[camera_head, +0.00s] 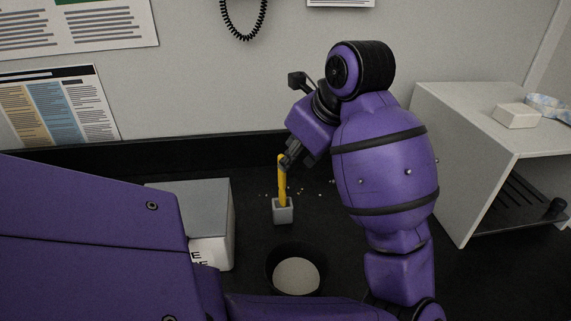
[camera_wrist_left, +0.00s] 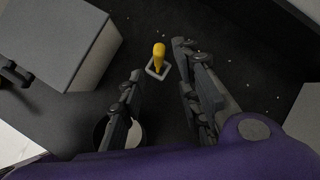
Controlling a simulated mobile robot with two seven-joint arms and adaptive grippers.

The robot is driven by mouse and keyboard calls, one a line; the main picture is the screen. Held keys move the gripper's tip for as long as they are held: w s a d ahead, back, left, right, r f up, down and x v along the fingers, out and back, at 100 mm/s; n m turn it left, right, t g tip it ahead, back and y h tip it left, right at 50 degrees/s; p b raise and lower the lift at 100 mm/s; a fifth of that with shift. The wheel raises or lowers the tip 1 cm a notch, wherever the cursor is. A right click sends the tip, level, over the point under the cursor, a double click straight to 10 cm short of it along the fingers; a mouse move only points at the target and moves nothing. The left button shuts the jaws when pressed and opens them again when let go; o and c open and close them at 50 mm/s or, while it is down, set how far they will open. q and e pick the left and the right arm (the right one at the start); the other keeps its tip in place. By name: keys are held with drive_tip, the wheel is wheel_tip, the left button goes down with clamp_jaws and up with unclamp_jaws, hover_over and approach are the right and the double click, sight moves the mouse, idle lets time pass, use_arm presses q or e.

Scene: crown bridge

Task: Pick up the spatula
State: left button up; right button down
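The spatula (camera_head: 282,183) shows as a yellow handle standing nearly upright in a small grey square holder (camera_head: 283,215); its lower end is hidden in the holder. My left gripper (camera_head: 287,161) is by the top of the handle, coming down from the upper right. In the left wrist view, the handle (camera_wrist_left: 159,53) lies in line with the gap between the open fingers (camera_wrist_left: 158,60), near their tips, with the holder (camera_wrist_left: 158,69) around its base. I see no grip on it; whether a finger touches it I cannot tell. My right gripper is not in view.
A black round container with a pale inside (camera_head: 296,276) stands in front of the holder. A grey-topped box (camera_head: 190,205) is at the left and a grey shelf unit (camera_head: 462,150) at the right. Small pale bits (camera_head: 303,193) lie on the dark counter near the holder.

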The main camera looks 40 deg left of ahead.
sight(281, 188)
use_arm(q)
drive_tip(key=x, duration=0.7)
drive_tip(key=shift+s+a+f+p, duration=0.2)
drive_tip(key=shift+a+p, duration=0.15)
drive_tip(key=shift+r, duration=0.1)
clamp_jaws()
